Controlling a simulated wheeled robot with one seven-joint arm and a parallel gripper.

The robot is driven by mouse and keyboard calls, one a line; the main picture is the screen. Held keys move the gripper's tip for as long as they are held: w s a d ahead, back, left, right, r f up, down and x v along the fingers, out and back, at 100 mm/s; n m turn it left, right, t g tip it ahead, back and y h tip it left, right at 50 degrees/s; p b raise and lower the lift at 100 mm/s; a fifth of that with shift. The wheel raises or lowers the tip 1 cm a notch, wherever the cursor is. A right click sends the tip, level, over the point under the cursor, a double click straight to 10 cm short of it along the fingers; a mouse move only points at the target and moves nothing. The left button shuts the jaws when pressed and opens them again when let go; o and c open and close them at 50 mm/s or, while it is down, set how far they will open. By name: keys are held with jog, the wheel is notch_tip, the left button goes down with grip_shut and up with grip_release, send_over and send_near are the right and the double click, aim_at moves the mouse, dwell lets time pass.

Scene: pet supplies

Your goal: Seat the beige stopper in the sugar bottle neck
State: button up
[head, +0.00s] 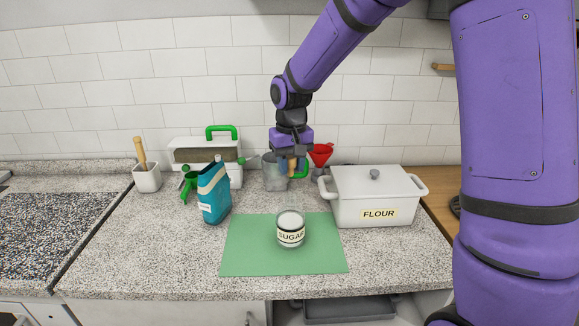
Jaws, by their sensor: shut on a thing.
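The sugar bottle (290,229), a clear vessel with a "SUGAR" label and white contents, stands upright on a green mat (245,258). My gripper (292,168) points down above and behind the bottle, in front of a clear jug (273,178). It is shut on a small tan piece that looks like the beige stopper (292,169). The stopper is apart from the bottle. The bottle's clear neck is hard to make out from here.
A white flour pot (345,203) stands right of the mat. A blue carton (214,195), green scoop (189,182), white toolbox-like case (190,154) and white mortar (147,180) are on the left. A red funnel (320,153) is behind. The counter's front strip is clear.

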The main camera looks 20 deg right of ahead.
aim_at(291, 195)
jog(key=shift+f, duration=0.1)
jog(key=shift+f, duration=2.8)
jog(key=shift+f, duration=1.8)
jog(key=o, duration=1)
jog(key=shift+c, duration=0.2)
